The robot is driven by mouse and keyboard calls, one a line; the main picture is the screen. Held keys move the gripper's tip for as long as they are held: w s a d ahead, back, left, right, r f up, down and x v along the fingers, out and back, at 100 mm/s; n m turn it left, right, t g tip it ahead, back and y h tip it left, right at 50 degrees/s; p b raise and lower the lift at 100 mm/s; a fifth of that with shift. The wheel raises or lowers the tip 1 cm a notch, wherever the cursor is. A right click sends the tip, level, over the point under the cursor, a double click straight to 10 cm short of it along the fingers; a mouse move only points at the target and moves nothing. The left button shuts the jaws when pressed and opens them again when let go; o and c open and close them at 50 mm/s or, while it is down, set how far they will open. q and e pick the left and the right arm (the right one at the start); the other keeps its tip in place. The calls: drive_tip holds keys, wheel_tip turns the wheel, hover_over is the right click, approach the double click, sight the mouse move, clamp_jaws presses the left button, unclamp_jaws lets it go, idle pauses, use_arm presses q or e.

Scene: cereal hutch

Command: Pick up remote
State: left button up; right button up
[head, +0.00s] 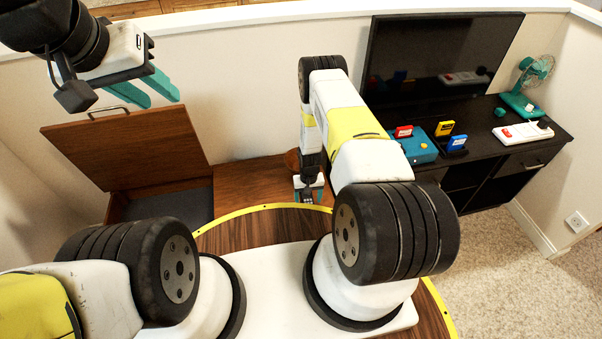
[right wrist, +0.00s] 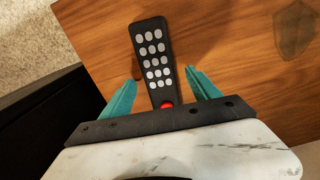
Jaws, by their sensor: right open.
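The remote (right wrist: 153,55) is black with rows of pale round buttons and a red button at its near end. It lies on a brown wooden surface (right wrist: 225,45) in the right wrist view. My right gripper (right wrist: 160,78) is open, with one teal finger on each side of the remote's near end and visible gaps between. In the head view my right gripper (head: 308,190) is low over the wooden bench, and the remote is hard to make out there. My left gripper (head: 161,100) is open and empty, raised at the upper left.
A wooden chest (head: 125,150) with a raised lid stands at the left. A black desk (head: 485,135) at the right carries a television (head: 440,55), a teal console (head: 418,148), a fan (head: 535,70) and a white power strip (head: 522,131). A dark stain (right wrist: 297,30) marks the wood.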

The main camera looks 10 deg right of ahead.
drive_tip(key=shift+f, duration=0.4)
drive_tip(key=c, duration=1.5)
drive_tip(key=shift+r, duration=0.1)
drive_tip(key=shift+c, duration=0.2)
